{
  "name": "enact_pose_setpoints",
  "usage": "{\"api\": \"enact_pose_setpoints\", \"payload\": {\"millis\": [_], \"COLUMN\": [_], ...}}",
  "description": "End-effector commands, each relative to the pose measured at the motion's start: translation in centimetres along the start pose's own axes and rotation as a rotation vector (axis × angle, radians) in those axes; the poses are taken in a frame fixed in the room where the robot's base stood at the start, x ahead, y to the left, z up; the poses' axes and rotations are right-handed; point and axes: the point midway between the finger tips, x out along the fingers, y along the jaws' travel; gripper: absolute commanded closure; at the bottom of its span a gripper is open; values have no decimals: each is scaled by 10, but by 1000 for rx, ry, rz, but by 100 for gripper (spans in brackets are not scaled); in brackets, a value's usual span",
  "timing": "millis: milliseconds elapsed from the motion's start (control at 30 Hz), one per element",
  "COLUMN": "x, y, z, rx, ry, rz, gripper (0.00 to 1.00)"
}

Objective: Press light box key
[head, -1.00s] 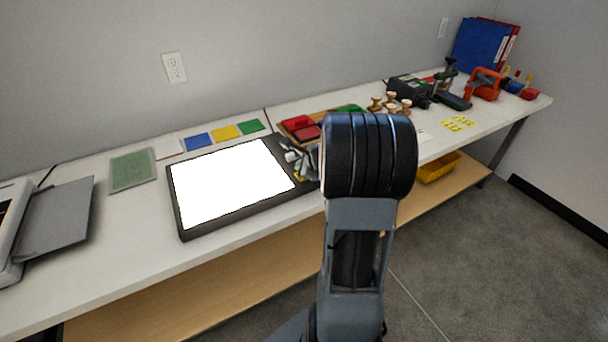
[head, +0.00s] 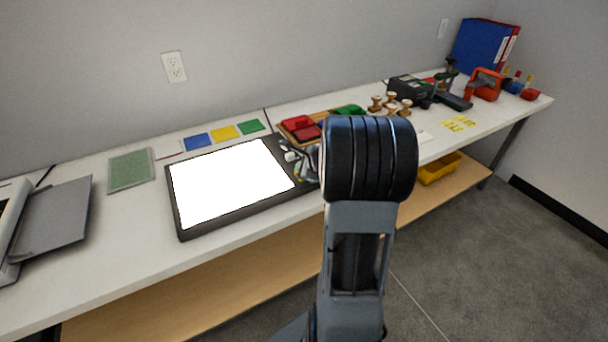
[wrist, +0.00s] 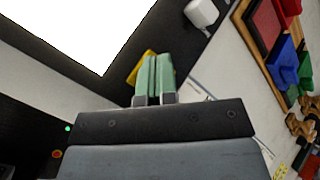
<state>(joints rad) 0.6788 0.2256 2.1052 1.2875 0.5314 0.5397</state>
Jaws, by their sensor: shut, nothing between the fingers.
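The light box (head: 215,222) lies on the bench, with a dark frame around a glowing white panel (head: 230,180). In the wrist view its dark frame (wrist: 150,40) crosses the top, beside the bright panel (wrist: 75,25). My gripper (wrist: 155,62) has its two pale green fingers together and empty, over the frame strip right of the panel. A yellow piece (wrist: 140,68), perhaps a key, shows beside and partly behind the fingertips. Contact cannot be told. A white rounded piece (wrist: 201,12) sits farther along the frame. In the head view my arm partly hides the gripper (head: 302,165).
Red and green blocks on a wooden tray (head: 300,128) stand behind the light box, with wooden stamps (head: 390,103) farther right. Blue, yellow and green cards (head: 225,132) and a green mat (head: 131,170) lie behind and left. A grey-topped device (head: 52,215) stands at far left.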

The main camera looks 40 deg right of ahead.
Motion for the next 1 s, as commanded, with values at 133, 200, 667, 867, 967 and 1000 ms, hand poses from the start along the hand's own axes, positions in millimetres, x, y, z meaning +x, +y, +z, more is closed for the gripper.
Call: {"api": "enact_pose_setpoints", "payload": {"millis": [133, 200, 667, 867, 967, 1000], "x": [1, 1, -7, -6, -7, -7], "y": [1, 1, -5, -5, -5, -5], "z": [-1, -1, 5, 4, 5, 5], "rx": [0, 0, 0, 0, 0, 0], "ry": [0, 0, 0, 0, 0, 0], "rz": [0, 0, 0, 0, 0, 0], "gripper": [100, 100, 100, 100, 100, 100]}}
